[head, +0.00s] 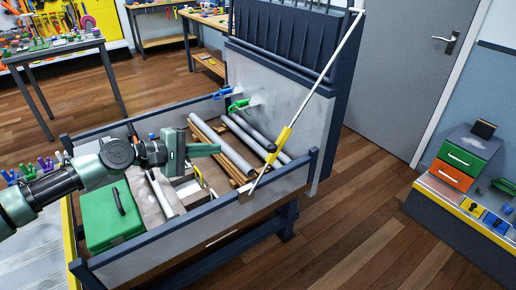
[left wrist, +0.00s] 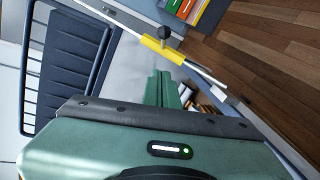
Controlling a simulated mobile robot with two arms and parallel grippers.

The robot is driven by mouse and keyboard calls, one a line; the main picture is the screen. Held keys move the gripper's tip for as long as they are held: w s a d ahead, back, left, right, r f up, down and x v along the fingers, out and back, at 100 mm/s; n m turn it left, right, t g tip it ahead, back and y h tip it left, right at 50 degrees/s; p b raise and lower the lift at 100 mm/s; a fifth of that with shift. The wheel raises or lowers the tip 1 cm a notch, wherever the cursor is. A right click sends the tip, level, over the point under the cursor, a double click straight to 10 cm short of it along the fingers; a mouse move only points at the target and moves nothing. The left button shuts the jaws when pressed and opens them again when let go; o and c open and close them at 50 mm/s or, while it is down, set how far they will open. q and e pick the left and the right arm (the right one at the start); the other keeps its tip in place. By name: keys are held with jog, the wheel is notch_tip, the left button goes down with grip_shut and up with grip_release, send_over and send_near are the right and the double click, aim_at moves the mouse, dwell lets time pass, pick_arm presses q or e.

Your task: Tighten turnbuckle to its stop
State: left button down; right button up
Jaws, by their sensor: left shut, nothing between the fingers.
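The turnbuckle is a yellow sleeve (head: 279,145) on a thin white rod (head: 318,85). The rod slants from the top of the dark rack down to the front wall of the bin. In the left wrist view the yellow turnbuckle (left wrist: 161,50) carries a dark round knob (left wrist: 166,33) on a short stem. My left gripper (head: 219,149) is above the bin, left of the turnbuckle and apart from it. Its green fingers (left wrist: 162,82) are together and empty in the left wrist view. My right gripper is not in view.
The bin (head: 170,240) holds several pipes (head: 232,150) and a green case (head: 112,214). Blue (head: 223,92) and green (head: 238,106) clamps sit on its back panel. A cabinet with coloured drawers (head: 462,160) stands at right. Wooden floor (head: 365,200) between is clear.

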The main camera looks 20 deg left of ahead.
pick_arm(q)
jog(key=shift+w+d, duration=0.1)
jog(key=p, duration=0.5)
send_near(276, 147)
jog(key=w+f, duration=0.3)
jog(key=w, duration=0.2)
jog(key=shift+w+d+f+p, duration=0.1)
jog(key=shift+d+f+p, duration=0.1)
jog(key=shift+p, duration=0.15)
jog(key=shift+r, duration=0.1)
